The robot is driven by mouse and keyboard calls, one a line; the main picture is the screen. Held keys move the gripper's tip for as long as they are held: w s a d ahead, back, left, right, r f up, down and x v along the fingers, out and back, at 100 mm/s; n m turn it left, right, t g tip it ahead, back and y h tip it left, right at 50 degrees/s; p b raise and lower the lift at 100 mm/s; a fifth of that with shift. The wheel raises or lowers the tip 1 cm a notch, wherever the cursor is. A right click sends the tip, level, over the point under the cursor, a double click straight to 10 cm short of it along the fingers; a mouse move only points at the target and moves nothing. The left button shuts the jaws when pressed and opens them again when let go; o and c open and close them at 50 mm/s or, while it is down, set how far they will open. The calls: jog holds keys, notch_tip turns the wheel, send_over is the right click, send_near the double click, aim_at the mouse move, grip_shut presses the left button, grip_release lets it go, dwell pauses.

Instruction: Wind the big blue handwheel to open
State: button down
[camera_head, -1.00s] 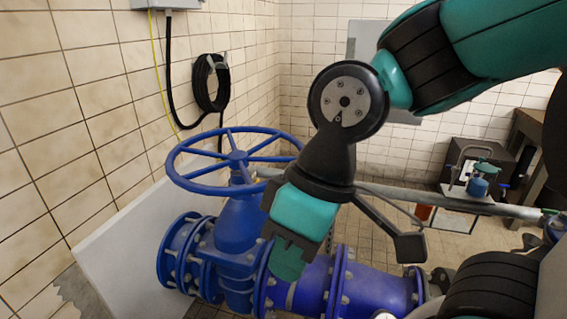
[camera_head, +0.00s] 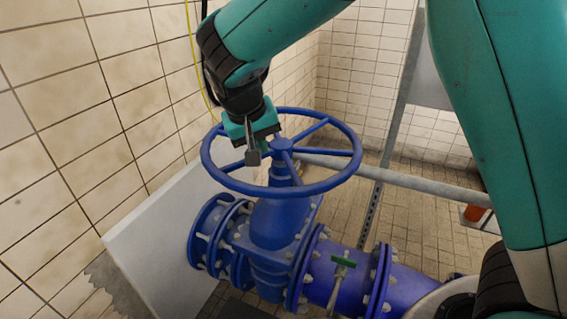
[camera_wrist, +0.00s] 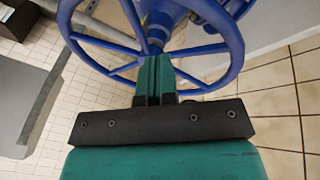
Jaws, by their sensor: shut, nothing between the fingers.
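The big blue handwheel (camera_head: 335,182) lies flat on top of a blue valve body (camera_head: 280,222), with several spokes meeting at a hub. My gripper (camera_head: 256,150) points down over the left part of the wheel, left of the hub. In the wrist view my gripper (camera_wrist: 155,72) is shut, its green fingers together and empty. There the handwheel (camera_wrist: 228,62) shows beyond the fingers, with the fingertips close to the hub and between spokes. Whether the fingers touch a spoke or reach below the rim cannot be told.
A tiled wall (camera_head: 95,95) stands close on the left. A white panel (camera_head: 160,255) leans beside the valve. A grey pipe (camera_head: 405,179) passes behind the wheel. Tiled floor is open behind.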

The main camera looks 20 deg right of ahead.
jog(key=w+d+f+m+h+p, duration=0.1)
jog(key=w+d+f+p, duration=0.2)
jog(key=f, duration=0.3)
jog(key=w+d+f+m+h+p, duration=0.1)
jog(key=w+d+f+p, duration=0.2)
jog(key=f, duration=0.3)
jog(key=shift+d+f+t, duration=0.15)
jog(key=shift+d+t, duration=0.15)
jog(key=shift+d, duration=0.45)
jog(key=shift+s, duration=0.1)
